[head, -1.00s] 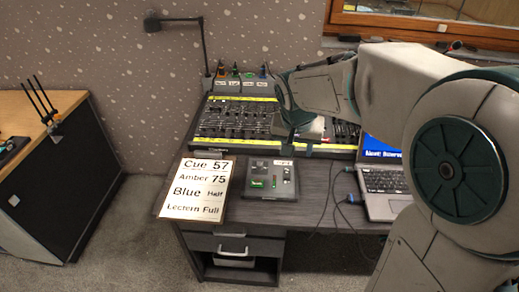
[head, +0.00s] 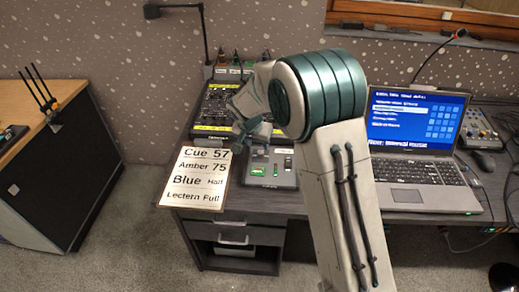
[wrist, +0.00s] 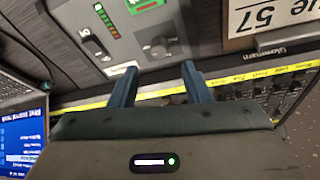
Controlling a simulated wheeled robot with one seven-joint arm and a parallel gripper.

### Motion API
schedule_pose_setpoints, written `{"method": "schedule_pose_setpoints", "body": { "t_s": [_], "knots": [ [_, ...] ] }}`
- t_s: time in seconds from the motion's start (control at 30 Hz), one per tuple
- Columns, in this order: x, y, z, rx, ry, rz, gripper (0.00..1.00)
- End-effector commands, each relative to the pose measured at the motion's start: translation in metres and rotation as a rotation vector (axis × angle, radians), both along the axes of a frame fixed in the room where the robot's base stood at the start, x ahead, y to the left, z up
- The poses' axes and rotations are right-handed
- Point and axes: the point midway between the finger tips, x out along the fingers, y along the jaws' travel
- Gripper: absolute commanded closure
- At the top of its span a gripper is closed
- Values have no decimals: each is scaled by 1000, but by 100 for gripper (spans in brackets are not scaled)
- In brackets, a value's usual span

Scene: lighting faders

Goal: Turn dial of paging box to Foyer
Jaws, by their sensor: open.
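A small dark grey box (head: 283,162) lies on the desk beside a printed sheet and appears to be the paging box; no readable name shows. The labels round the dial are too small to read. My gripper (head: 246,128) is above the back left part of the box in the head view. In the wrist view its open, empty fingers (wrist: 160,68) point at the dial, with the dial just beyond the tips. Contact does not show.
A fader console (head: 214,105) stands behind the box, partly hidden by my arm. The printed sheet (head: 196,178) lies to the left and an open laptop (head: 415,160) to the right. A small mixer-like unit (head: 480,128) and gooseneck microphone (head: 460,33) are further right.

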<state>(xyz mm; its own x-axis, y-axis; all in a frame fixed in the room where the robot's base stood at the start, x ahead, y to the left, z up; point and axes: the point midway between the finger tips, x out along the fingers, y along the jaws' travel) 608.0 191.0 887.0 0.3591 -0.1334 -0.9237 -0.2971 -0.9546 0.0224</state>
Motion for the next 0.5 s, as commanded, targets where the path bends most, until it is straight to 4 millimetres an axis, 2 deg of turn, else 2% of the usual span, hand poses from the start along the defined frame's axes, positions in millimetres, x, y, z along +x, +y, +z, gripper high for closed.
{"method": "schedule_pose_setpoints", "body": {
  "t_s": [0.03,0.2,0.5],
  "knots": [
    [3,-3,-11,-3,4,-1,57],
    [14,-6,-37,-1,2,-1,57],
    [22,-9,-56,0,0,1,57]
  ]
}}
